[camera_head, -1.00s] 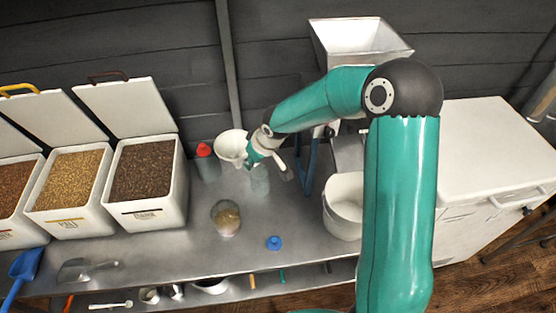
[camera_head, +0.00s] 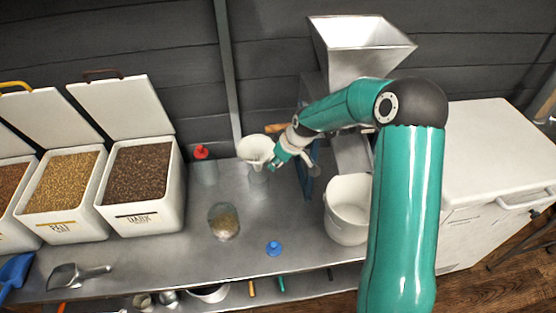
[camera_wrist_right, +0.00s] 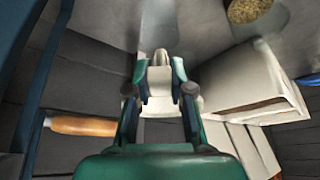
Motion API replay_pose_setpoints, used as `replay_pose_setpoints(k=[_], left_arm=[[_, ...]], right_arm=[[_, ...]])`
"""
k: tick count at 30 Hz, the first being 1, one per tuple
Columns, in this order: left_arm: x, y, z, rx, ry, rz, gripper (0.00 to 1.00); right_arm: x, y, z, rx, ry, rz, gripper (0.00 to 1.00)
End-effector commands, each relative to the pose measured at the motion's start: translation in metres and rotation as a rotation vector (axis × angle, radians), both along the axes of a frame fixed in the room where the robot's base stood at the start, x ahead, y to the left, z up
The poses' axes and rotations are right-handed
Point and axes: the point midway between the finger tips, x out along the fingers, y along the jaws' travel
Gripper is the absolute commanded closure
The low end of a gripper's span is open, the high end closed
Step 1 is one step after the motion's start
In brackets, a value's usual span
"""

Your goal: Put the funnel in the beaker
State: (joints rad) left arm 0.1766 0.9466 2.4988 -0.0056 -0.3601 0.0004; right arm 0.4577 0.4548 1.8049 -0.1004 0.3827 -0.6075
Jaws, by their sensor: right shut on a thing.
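The white funnel (camera_head: 255,149) is held by its side in my right gripper (camera_head: 279,158), wide mouth up and slightly tilted in the head view. A clear glass vessel, apparently the beaker (camera_head: 259,182), stands on the steel bench just below the funnel. The funnel covers its top, so I cannot tell whether the spout is inside the rim. In the right wrist view the fingers (camera_wrist_right: 160,88) are closed on a pale part of the funnel (camera_wrist_right: 158,77). My left gripper is not in view.
A red-capped clear container (camera_head: 203,165) stands left of the funnel. A glass with grain (camera_head: 223,222) and a blue stopper (camera_head: 274,248) are nearer. A white bucket (camera_head: 347,225) and grain mill hopper (camera_head: 361,45) are right; grain bins (camera_head: 142,215) are left.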

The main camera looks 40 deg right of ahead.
Motion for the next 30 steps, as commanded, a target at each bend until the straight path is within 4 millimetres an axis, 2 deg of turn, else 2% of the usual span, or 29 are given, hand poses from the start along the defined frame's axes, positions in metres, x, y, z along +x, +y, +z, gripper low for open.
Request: replay_pose_setpoints(k=[12,30], left_arm=[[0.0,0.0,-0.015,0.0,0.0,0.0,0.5],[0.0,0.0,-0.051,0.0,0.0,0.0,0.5]], right_arm=[[0.0,0.0,-0.028,0.001,0.001,0.0,1.0],[0.0,0.001,-0.065,0.0,0.0,0.001,1.0]])
